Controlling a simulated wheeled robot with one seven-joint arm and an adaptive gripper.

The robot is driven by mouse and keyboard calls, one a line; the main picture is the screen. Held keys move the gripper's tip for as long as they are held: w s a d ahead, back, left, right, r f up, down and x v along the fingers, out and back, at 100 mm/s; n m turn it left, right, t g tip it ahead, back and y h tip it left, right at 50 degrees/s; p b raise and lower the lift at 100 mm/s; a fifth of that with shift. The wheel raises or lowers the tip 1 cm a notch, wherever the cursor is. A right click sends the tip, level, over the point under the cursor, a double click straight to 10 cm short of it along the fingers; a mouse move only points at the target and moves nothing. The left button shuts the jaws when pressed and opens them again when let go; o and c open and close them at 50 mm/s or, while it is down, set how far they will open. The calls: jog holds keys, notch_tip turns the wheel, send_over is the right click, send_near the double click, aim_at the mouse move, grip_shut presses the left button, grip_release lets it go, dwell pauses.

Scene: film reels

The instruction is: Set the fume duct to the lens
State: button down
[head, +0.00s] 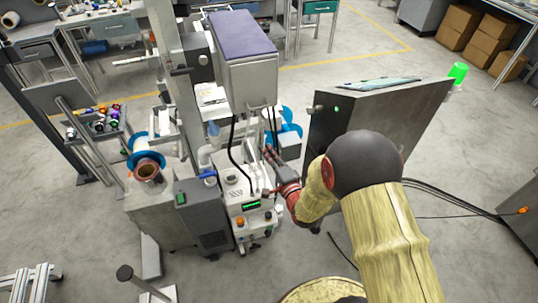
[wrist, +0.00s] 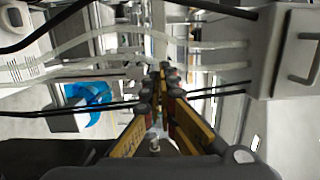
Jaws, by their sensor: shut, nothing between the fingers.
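My gripper (head: 268,153) is in the middle of the head view, behind the white control unit (head: 250,205) and below the lamp housing with a purple top (head: 243,75). Its yellow and black fingers meet at their tips (wrist: 162,75) in the wrist view, with nothing held. A pale curved pipe (head: 205,155), which may be the fume duct, stands left of my gripper beside the control unit. In the wrist view pale tubes (wrist: 215,38) run across beyond my fingertips. I cannot make out the lens in either view.
Black cables (head: 232,145) hang from the housing close to my gripper. A grey cabinet (head: 375,120) stands right of it, near my arm. A blue reel (head: 147,155) is at the left, and blue parts (wrist: 88,95) show in the wrist view.

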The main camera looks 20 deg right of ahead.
aim_at(255, 127)
jog(key=w, duration=0.3)
jog(key=w+a+b, duration=0.1)
jog(key=w, duration=0.2)
jog(key=w+b, duration=0.1)
jog(key=w, duration=0.3)
jog(key=shift+a, duration=0.15)
jog(key=shift+w, duration=0.1)
jog(key=shift+w+n+y+b, duration=0.3)
jog(key=shift+w+n+y, duration=0.1)
jog(key=shift+y, duration=0.2)
jog(key=shift+w, duration=0.1)
jog(key=shift+w+d+n+g+y, duration=0.2)
jog(key=shift+w+n+y, duration=0.2)
jog(key=shift+w+y, duration=0.2)
jog(key=shift+w+d+n+g+y, duration=0.1)
jog(key=shift+w+n+g+y, duration=0.1)
jog(key=shift+w+n+y, duration=0.35)
jog(key=w+a+n+g+y+p, duration=0.4)
jog(key=w+a+n+g+y, duration=0.2)
jog(key=w+n+g+y, duration=0.2)
jog(key=shift+w+a+y+p, duration=0.4)
jog(key=shift+w+y, duration=0.55)
jog(key=shift+w, duration=1.1)
